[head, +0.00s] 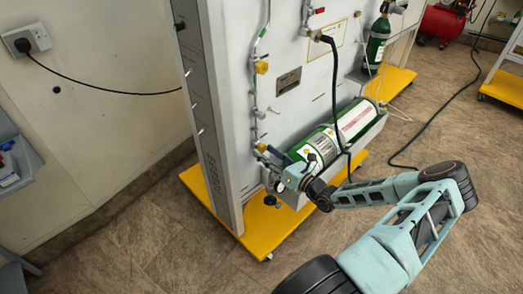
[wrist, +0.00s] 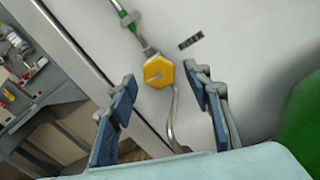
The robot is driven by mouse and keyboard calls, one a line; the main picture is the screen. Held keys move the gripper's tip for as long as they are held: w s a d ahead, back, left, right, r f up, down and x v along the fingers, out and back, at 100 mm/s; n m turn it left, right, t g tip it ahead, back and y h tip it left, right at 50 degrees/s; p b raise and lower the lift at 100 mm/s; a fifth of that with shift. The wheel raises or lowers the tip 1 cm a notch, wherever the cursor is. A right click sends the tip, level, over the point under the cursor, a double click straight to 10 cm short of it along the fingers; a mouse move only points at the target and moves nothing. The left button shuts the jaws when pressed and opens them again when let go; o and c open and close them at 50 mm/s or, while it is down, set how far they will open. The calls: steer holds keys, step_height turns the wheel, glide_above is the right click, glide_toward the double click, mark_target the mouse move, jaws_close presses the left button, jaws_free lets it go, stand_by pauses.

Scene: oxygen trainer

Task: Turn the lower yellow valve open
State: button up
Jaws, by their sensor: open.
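The lower yellow valve (head: 262,147) sits on the pipe low on the panel, just left of the green cylinder. In the wrist view it is a yellow hexagonal knob (wrist: 158,72), in line with the gap between my fingers and near their tips. My gripper (wrist: 161,88) is open, with one blue-padded finger on each side of the knob. I cannot tell whether either finger touches it; gaps show on both sides in the picture. In the head view my wrist and arm hide part of the panel's lower corner.
An upper yellow valve (head: 261,67) is on the same pipe above. A green cylinder (head: 325,145) lies in a cradle right of my gripper, with a black hose (head: 335,95) hanging in front. The yellow base (head: 245,220) juts out below. Open floor lies in front.

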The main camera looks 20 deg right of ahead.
steer(key=shift+x, duration=1.35)
steer(key=shift+c, duration=0.5)
steer(key=c, duration=1)
steer(key=shift+r, duration=0.1)
steer(key=shift+c, duration=0.3)
